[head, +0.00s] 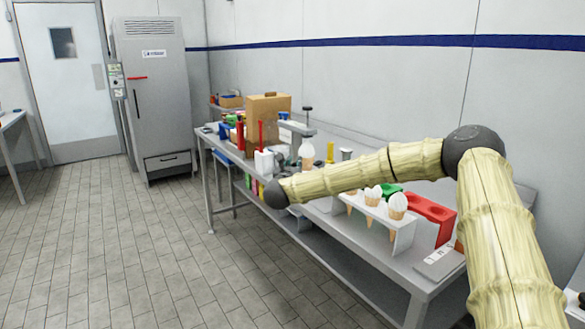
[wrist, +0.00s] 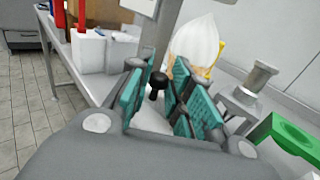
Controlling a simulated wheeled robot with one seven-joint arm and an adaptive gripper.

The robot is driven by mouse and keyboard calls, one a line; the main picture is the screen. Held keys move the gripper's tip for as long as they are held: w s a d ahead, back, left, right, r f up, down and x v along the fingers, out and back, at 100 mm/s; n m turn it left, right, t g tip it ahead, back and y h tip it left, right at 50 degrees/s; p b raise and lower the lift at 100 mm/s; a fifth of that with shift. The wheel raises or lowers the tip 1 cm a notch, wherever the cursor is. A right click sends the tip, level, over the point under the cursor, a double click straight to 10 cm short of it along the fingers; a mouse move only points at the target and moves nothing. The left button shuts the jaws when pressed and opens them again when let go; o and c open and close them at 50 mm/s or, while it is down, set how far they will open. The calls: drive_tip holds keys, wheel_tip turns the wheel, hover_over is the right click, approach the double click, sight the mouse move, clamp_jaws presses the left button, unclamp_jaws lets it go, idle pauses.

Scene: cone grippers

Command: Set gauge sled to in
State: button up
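My gripper (wrist: 158,100) shows in the wrist view with its teal finger pads apart. A small black knob (wrist: 157,82), which may be the gauge sled's handle, stands in the gap between the pads; I see no clear contact. A grey upright post (wrist: 155,20) rises just behind it. In the head view a grey stand (head: 298,128) with a black top knob stands on the table, and a white-topped cone (head: 306,150) is at it. The cone (wrist: 196,45) also shows just beyond the right finger. I cannot read the sled's position.
A white block (head: 263,162) with red-handled items stands left of the stand. A white rack (head: 390,225) with several cones, a red holder (head: 432,208) and a green holder (wrist: 290,138) are to the right. A cardboard box (head: 268,115) stands behind. The floor left is clear.

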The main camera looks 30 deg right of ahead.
drive_tip(key=shift+w+a+f, duration=0.1)
drive_tip(key=shift+w, duration=0.15)
drive_tip(key=shift+s, duration=0.15)
drive_tip(key=v, duration=1.2)
